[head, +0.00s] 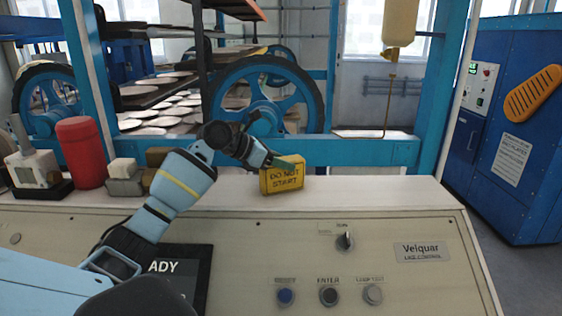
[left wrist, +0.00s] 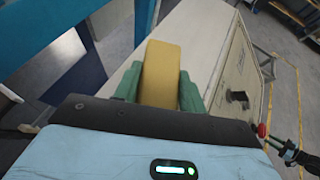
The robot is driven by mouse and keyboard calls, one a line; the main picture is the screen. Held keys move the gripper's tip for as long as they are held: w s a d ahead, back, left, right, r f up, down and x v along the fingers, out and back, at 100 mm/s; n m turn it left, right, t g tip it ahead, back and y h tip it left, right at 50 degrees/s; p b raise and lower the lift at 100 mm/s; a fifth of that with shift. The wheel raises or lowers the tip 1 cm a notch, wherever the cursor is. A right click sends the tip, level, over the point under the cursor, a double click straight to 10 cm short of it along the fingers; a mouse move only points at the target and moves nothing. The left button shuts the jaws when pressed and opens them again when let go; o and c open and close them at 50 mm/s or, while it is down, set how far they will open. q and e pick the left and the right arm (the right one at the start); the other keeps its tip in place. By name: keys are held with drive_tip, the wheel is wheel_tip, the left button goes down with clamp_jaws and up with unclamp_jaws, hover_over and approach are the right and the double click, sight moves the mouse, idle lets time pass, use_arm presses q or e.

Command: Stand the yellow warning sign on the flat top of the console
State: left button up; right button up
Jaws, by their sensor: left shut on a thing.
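The yellow warning sign (head: 283,179) reads "DO NOT START" and is upright, with its lettering facing me. It is at the flat top of the console (head: 376,188), near the middle. Its lower edge appears at or just above the surface; I cannot tell whether it touches. My left gripper (head: 284,163) is shut on the sign at its upper part. In the left wrist view the sign (left wrist: 160,75) sits between the green fingers of my left gripper (left wrist: 160,88), with the console top beyond it.
A red canister (head: 81,152), a white device (head: 36,168) and grey blocks (head: 124,180) stand on the console top at the left. The top right of the sign is clear. A blue frame rail (head: 350,150) runs behind. The sloped panel has a knob (head: 345,241) and several buttons.

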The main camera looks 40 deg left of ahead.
use_arm(q)
drive_tip(key=o, duration=1.1)
drive_tip(key=shift+f, duration=0.1)
drive_tip(key=v, duration=1.2)
